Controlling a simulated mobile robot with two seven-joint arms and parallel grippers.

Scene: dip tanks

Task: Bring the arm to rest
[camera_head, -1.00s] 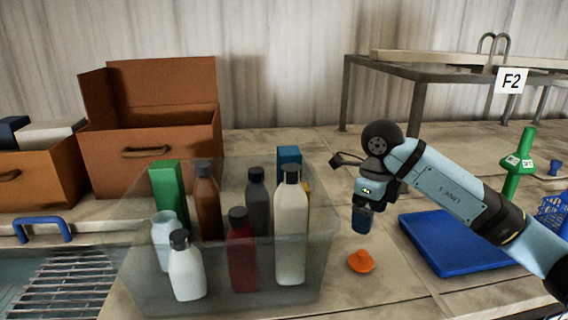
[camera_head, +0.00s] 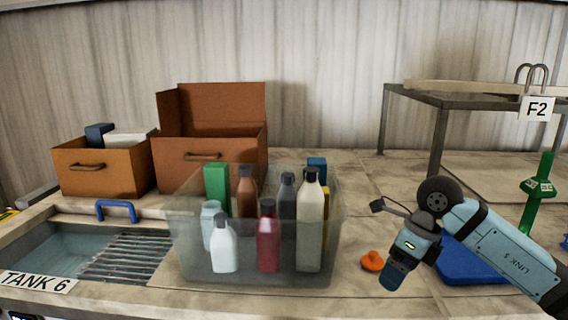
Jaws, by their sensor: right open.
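My right arm comes in from the right, light blue with dark joints. Its right gripper (camera_head: 393,276) hangs over the counter, tilted down and to the left, beside a small orange object (camera_head: 372,261). The gripper is open, and I see nothing held in it. I cannot tell whether it touches the orange object. A blue flat board or mat (camera_head: 470,265) lies partly hidden behind the arm. My left gripper does not show.
A clear bin (camera_head: 186,262) with several bottles and boxes stands left of the gripper. Two brown boxes (camera_head: 210,145) (camera_head: 105,180) stand behind. Tank 6 (camera_head: 60,250) with a grate is at left. A metal stand (camera_head: 437,140) and green post (camera_head: 536,195) are at right.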

